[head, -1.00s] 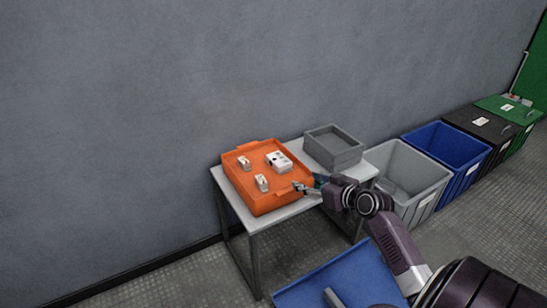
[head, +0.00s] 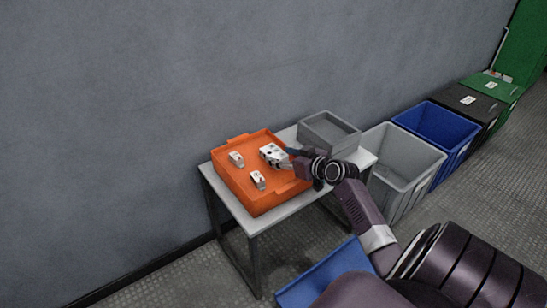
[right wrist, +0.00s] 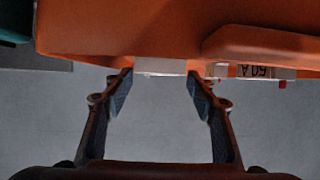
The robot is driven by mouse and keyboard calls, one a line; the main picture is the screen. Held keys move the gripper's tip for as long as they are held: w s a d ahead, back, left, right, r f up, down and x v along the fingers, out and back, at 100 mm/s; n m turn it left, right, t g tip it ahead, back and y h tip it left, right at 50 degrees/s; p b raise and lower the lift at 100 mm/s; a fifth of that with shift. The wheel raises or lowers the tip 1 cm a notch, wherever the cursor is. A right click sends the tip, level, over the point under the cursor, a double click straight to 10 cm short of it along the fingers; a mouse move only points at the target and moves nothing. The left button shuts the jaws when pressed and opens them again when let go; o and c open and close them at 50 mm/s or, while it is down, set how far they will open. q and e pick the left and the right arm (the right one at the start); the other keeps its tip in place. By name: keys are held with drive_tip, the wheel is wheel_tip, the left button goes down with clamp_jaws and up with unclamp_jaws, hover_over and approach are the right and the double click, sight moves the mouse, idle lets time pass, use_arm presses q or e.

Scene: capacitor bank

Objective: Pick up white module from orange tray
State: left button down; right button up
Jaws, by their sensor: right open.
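The orange tray (head: 245,200) rests on a light table and holds three white pieces. The largest white module (head: 271,152), with dark spots on top, lies toward the tray's right side. A small white module (head: 236,159) is at the left and another (head: 257,180) is nearer the front. My right gripper (head: 283,164) is at the large module's right side. In the right wrist view its fingers (right wrist: 160,80) are spread, with a white surface (right wrist: 160,67) seen between the tips; contact cannot be told. A marked white piece (right wrist: 255,71) shows beside the right finger. My left gripper is out of view.
A grey open box (head: 330,131) stands on the table (head: 252,226) behind my right arm. Grey (head: 392,182) and blue (head: 440,135) open bins, then black and green bins, line the wall to the right. The grey wall is close behind the table.

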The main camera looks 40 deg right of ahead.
sight(277, 154)
drive_tip(key=x, duration=0.3)
drive_tip(key=shift+f, duration=0.15)
drive_tip(key=shift+d, duration=0.1)
drive_tip(key=c, duration=1.2)
